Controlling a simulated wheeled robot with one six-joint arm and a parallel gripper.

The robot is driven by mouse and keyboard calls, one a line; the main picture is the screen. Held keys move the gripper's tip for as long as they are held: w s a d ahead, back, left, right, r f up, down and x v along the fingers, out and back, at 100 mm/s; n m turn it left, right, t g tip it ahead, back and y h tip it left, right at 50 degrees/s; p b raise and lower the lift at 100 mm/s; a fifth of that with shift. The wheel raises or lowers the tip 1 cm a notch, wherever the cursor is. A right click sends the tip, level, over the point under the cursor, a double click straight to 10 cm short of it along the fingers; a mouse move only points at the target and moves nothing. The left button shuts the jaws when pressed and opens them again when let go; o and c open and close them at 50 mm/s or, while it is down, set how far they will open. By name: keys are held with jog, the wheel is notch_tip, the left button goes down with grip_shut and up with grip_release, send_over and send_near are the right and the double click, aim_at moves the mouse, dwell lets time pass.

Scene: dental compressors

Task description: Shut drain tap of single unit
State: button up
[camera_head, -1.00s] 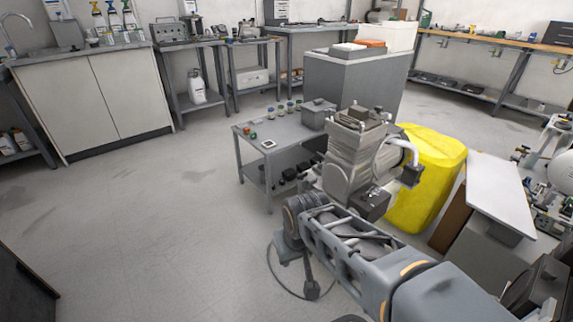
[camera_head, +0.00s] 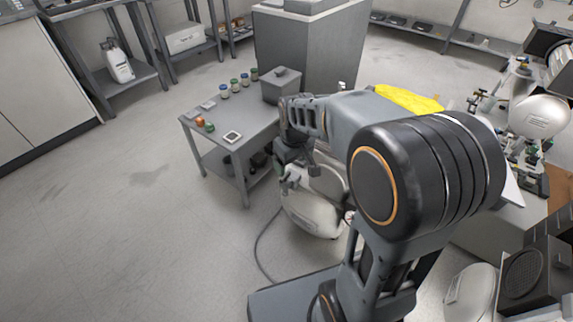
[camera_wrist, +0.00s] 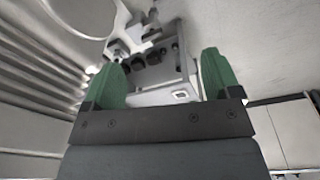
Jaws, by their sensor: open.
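The single unit is a compressor with a whitish tank (camera_head: 312,215), standing on the floor beside the grey table. My arm covers much of its upper part. My gripper (camera_head: 288,181) is at the tank's left side in the head view, small and partly blurred into the unit; I cannot tell whether it touches. In the wrist view my gripper (camera_wrist: 164,80) shows two green fingertips spread wide with nothing held between them. I cannot make out the drain tap in either view.
A grey table (camera_head: 215,140) with small jars and a grey box (camera_head: 281,86) stands just behind the unit. A cable (camera_head: 262,245) curves over the floor. More compressor gear (camera_head: 540,115) fills the right side. The left floor is clear.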

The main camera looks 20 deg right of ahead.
jog(key=w+f+n+g+p, duration=0.1)
jog(key=w+f+n+p, duration=0.25)
jog(key=w, duration=0.65)
jog(key=f+b, duration=0.1)
jog(key=f, duration=0.3)
jog(key=f+b, duration=0.2)
jog(key=f, duration=0.3)
jog(key=f+b, duration=0.1)
jog(key=f, duration=0.4)
jog(key=shift+d+b, duration=0.3)
jog(key=shift+d, duration=0.05)
jog(key=c, duration=0.9)
